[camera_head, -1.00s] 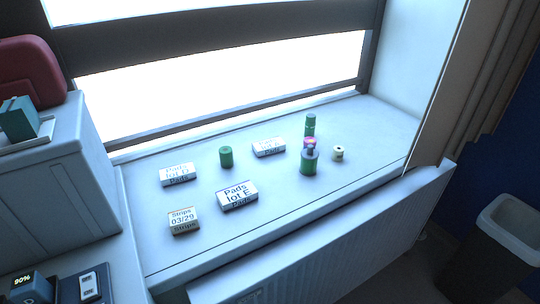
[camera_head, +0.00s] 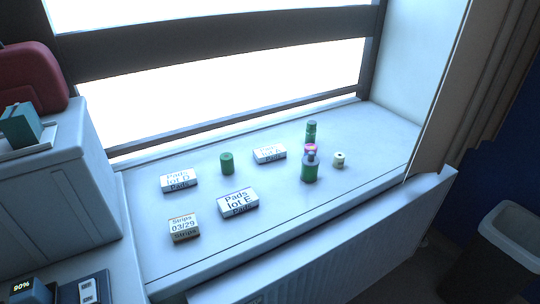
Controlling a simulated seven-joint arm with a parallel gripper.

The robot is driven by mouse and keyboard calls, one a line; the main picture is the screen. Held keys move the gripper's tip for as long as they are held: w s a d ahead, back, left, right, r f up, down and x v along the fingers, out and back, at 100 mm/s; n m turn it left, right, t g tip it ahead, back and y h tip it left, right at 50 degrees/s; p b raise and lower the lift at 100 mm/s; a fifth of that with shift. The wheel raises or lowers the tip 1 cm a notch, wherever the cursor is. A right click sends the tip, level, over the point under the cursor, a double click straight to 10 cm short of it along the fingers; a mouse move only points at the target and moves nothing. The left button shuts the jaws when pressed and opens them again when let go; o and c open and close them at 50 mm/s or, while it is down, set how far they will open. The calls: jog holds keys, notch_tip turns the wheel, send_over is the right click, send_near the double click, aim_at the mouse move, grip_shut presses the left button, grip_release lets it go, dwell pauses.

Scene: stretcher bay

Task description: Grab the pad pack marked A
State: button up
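Three white pad packs lie on the window sill (camera_head: 300,215). The front pack (camera_head: 238,203) reads "Pads lot E". The left pack (camera_head: 179,180) seems to read "Pads lot D". The back pack (camera_head: 269,154), left of the green bottles, is washed out by glare; its lot letter is too small and faint to read surely. No other pack in view shows a clear A. My gripper is not in view.
A strips box (camera_head: 184,228) marked 03/29 lies front left. A green tin (camera_head: 227,163) stands between the left and back packs. A green bottle (camera_head: 310,169), a taller green bottle (camera_head: 311,132) and a small white roll (camera_head: 339,159) stand right. The sill's right end is clear.

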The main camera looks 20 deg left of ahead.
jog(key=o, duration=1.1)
